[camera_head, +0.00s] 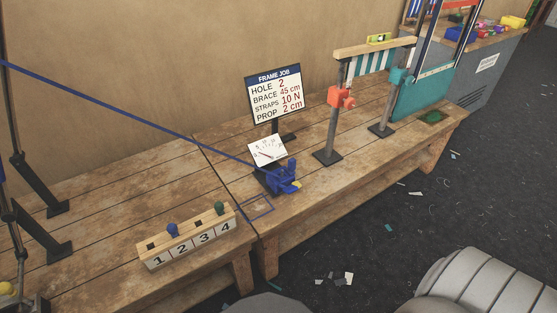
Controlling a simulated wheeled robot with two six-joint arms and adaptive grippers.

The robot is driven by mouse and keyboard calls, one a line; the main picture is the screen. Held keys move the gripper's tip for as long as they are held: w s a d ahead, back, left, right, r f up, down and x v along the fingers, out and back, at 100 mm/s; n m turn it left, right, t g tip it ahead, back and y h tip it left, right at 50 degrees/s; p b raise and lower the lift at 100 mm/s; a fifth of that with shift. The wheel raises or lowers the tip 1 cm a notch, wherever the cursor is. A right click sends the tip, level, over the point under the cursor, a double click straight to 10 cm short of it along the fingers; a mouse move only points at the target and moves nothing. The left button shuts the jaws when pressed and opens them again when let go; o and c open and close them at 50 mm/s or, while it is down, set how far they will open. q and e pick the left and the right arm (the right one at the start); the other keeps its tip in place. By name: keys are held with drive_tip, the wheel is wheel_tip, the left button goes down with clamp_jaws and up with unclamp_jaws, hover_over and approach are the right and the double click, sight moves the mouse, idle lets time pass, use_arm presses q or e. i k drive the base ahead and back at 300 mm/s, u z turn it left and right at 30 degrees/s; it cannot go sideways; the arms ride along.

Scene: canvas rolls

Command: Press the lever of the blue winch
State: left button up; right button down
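The blue winch (274,180) sits on the wooden bench near the middle of the view, close to the front edge. A blue strap (130,117) runs taut from the upper left down to it. Blue upright parts stand on the winch, and a small yellow piece (296,185) shows on its right side. Which part is the lever is too small to tell. A white dial with a needle (267,151) stands just behind the winch. Neither of my grippers is in view.
A block numbered 1 to 4 (190,241) with blue and green pegs lies left of the winch. A sign (274,94) stands behind. Orange (341,97) and teal (400,77) clamps on posts hold a wooden bar to the right. Scraps litter the dark floor.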

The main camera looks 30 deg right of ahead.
sight(290, 190)
drive_tip(key=u, duration=0.15)
drive_tip(key=k, duration=0.25)
drive_tip(key=z, duration=0.95)
drive_tip(key=i, duration=0.95)
drive_tip(key=z, duration=0.25)
